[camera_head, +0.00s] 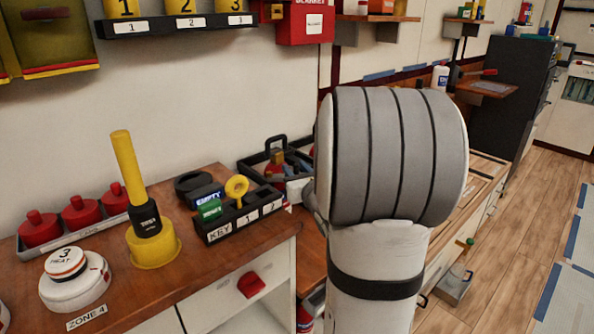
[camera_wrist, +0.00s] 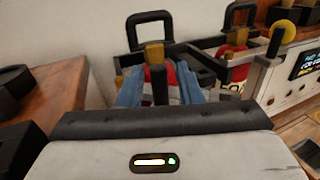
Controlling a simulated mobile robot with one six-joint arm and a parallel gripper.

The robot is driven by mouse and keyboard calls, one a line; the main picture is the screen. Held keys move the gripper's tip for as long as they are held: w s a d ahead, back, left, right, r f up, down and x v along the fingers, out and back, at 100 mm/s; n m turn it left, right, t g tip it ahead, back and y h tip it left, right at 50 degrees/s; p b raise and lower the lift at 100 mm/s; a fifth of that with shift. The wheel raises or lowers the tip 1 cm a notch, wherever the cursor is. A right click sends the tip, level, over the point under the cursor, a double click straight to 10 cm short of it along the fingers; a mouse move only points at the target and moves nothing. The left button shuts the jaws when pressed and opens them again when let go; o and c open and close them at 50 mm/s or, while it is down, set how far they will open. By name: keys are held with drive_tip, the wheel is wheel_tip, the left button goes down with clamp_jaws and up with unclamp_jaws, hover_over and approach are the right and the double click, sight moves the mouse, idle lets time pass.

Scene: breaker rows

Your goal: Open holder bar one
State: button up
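No bar marked one is readable in either view, so I cannot tell which part is holder bar one. In the wrist view, a black upright loop bar (camera_wrist: 150,16) stands over a black holder ahead, with a brass-coloured post, a red part and blue handles (camera_wrist: 187,84). A second loop bar (camera_wrist: 240,14) stands to the right, behind. The head view shows a loop bar (camera_head: 275,141) above a black holder left of my arm.
A key rack (camera_head: 240,222) with a yellow ring key stands left of the holder. A yellow-handled plunger (camera_head: 153,245) and a white round knob (camera_head: 75,285) stand farther left on the wooden counter (camera_head: 200,280). A red box (camera_head: 305,22) hangs above.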

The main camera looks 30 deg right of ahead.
drive_tip(key=s+a, duration=0.1)
drive_tip(key=s, duration=0.6)
drive_tip(key=shift+s+a+p, duration=0.15)
drive_tip(key=shift+s+p, duration=0.15)
drive_tip(key=shift+p, duration=0.1)
